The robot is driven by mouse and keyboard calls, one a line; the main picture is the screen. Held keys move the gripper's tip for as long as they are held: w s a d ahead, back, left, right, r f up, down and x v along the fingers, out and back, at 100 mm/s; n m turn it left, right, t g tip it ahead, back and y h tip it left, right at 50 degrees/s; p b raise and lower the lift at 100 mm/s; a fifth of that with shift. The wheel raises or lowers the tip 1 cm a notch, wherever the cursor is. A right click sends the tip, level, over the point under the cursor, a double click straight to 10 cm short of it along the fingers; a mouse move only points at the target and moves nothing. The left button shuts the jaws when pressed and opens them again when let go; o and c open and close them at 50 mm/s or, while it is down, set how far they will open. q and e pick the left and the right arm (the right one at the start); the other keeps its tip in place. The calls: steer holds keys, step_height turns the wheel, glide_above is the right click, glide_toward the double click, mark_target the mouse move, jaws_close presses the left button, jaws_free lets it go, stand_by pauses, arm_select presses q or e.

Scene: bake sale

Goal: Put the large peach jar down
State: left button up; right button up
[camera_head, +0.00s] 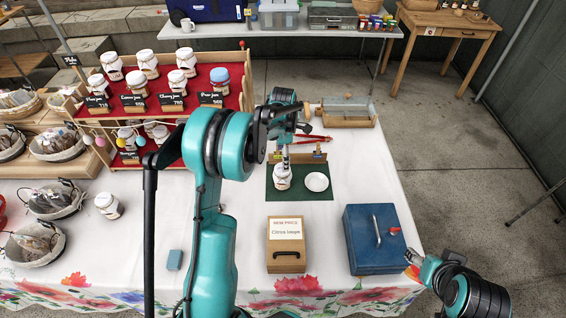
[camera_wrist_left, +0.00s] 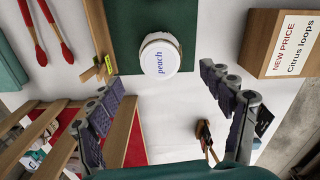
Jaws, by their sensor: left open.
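The large peach jar (camera_head: 282,178) is white-lidded and stands upright on the left part of a dark green mat (camera_head: 300,194). In the left wrist view its round lid (camera_wrist_left: 160,57), lettered "peach", lies beyond the fingertips, near the edge of the mat (camera_wrist_left: 128,30). My left gripper (camera_head: 284,152) hangs just behind and above the jar in the head view. In the wrist view its fingers (camera_wrist_left: 166,90) are spread wide with nothing between them.
In front stand a "Citrus loops" price box (camera_head: 286,254) and a blue cash box (camera_head: 376,240). A red-lined jar rack (camera_head: 205,110) is at the back left. Red-tipped tongs (camera_wrist_left: 35,30) lie behind the mat.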

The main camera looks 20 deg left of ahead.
arm_select(q)
steer(key=shift+r, duration=0.95)
steer(key=s+d+r+m+t, duration=0.3)
steer(key=s+d+r+m, duration=0.4)
steer(key=s+r+m, duration=0.45)
steer(key=s+d+m+t, duration=0.2)
steer(key=s+m, duration=0.4)
steer(key=s+d+m+t, duration=0.2)
steer(key=s+m, duration=0.5)
steer(key=shift+s+d+r, duration=0.25)
steer(key=shift+d+r, duration=0.1)
steer(key=shift+r, duration=0.1)
steer(key=shift+m, duration=0.25)
